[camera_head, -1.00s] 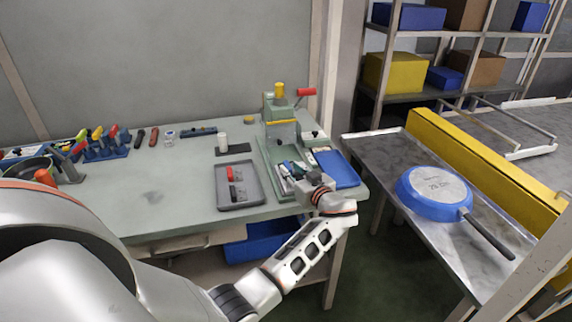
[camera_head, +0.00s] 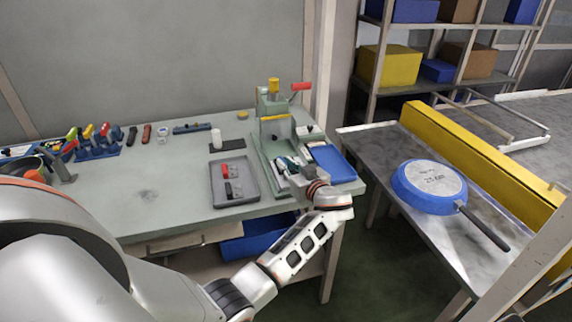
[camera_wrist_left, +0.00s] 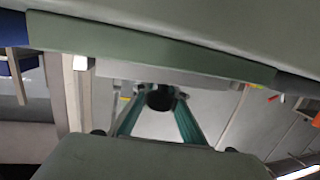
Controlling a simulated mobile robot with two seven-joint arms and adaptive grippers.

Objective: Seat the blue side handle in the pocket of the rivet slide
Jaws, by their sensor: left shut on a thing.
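My left gripper (camera_head: 284,163) is low over the front of the green riveting press (camera_head: 273,104), its wrist tilted down from the right. In the left wrist view its two teal fingers (camera_wrist_left: 160,112) are closed around a dark, round-ended piece (camera_wrist_left: 160,97). I take this to be the side handle; its blue colour cannot be made out. The rivet slide and its pocket are mostly hidden behind the gripper at the press base (camera_head: 262,158). I cannot tell whether the held piece touches the slide. My right gripper is not in view.
A grey tray (camera_head: 216,193) with a red handle (camera_head: 233,171) and a dark one (camera_head: 233,190) lies left of the press. A blue tray (camera_head: 331,163) lies to its right. A blue pan (camera_head: 408,190) rests on the metal conveyor table. The bench's left middle is clear.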

